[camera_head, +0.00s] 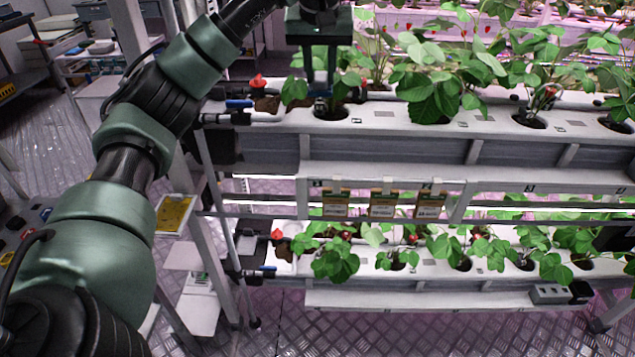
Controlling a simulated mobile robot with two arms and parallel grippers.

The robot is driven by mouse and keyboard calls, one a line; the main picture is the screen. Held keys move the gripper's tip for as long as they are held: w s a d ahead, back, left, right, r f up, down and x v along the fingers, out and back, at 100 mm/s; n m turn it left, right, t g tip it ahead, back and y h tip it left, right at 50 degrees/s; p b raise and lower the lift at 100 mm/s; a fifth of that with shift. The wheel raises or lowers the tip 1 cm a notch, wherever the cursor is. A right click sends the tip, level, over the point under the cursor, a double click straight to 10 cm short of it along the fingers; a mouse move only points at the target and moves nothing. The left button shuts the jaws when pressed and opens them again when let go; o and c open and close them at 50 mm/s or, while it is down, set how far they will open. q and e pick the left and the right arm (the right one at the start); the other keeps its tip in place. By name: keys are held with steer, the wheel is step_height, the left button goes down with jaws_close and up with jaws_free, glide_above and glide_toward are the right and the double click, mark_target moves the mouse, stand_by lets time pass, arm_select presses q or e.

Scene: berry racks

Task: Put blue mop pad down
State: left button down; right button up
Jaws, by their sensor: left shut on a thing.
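My left arm comes in from the left and reaches over the upper rack. My left gripper (320,94) hangs at the top, fingers pointing down, above the near left end of the upper white planting trough (390,116). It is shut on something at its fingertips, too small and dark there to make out. I cannot pick out a blue mop pad for certain. My right gripper does not show.
Strawberry plants (432,80) fill the upper trough; a lower trough (436,266) holds more. A red valve (257,81) and blue handle (239,104) sit left of my gripper. A yellow card (174,213) hangs at the rack's left. Shelves stand at the back left.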

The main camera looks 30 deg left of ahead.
arm_select(q)
steer(key=f, duration=1.6)
steer(key=shift+a+f, duration=0.15)
steer(key=shift+a, duration=0.15)
steer(key=shift+f, duration=1.95)
steer(key=shift+f, duration=0.15)
steer(key=c, duration=1.1)
jaws_free()
steer(key=shift+c, duration=0.2)
